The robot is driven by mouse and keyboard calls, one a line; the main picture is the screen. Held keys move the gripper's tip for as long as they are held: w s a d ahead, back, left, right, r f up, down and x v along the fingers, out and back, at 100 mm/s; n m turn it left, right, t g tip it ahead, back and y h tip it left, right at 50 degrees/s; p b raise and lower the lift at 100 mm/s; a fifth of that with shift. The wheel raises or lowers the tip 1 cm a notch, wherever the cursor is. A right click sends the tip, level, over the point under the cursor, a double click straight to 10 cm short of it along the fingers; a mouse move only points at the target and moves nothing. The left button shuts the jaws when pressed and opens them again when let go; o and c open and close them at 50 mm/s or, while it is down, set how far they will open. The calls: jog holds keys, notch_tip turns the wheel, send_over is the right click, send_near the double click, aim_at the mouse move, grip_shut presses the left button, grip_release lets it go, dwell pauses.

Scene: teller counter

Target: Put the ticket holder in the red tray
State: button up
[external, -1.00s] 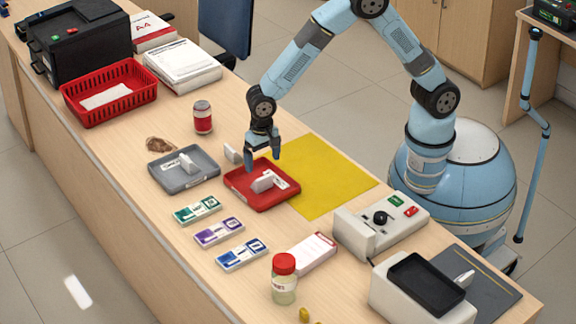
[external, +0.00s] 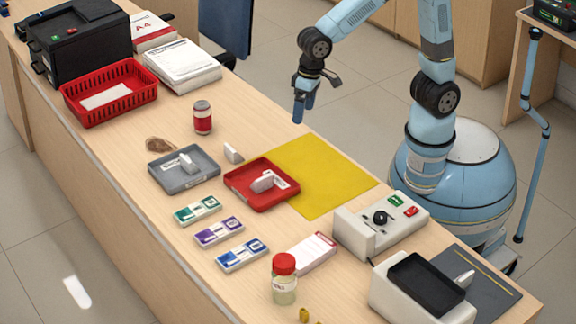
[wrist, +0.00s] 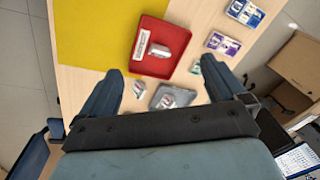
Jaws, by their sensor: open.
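The red tray (external: 248,196) lies on the counter at the left edge of the yellow mat. A white ticket holder (external: 266,181) rests inside it, apart from my gripper; both also show in the wrist view, the tray (wrist: 173,65) and the holder (wrist: 141,45). Another small white holder (external: 186,163) lies in the grey tray (external: 160,178). A third small white block (external: 233,153) stands on the counter between the trays. My gripper (external: 304,110) is raised behind the counter's far side, open and empty. Its spread fingers also show in the wrist view (wrist: 165,88).
A red can (external: 202,117) stands behind the grey tray, and a red basket (external: 85,112) is at the far left.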

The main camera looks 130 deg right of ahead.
jog(key=s+a+r+n+t, duration=0.1)
jog(key=s+a+r+n, duration=0.2)
jog(key=s, duration=0.5)
jog(key=s+a+r+n+t, duration=0.1)
jog(key=s+a+r+n, duration=0.2)
jog(key=s, duration=0.5)
jog(key=s+a+r+n+t, duration=0.1)
jog(key=s+a+r+n, duration=0.3)
jog(key=s, duration=0.5)
jog(key=shift+n+t, duration=0.3)
jog(key=shift+n, duration=0.5)
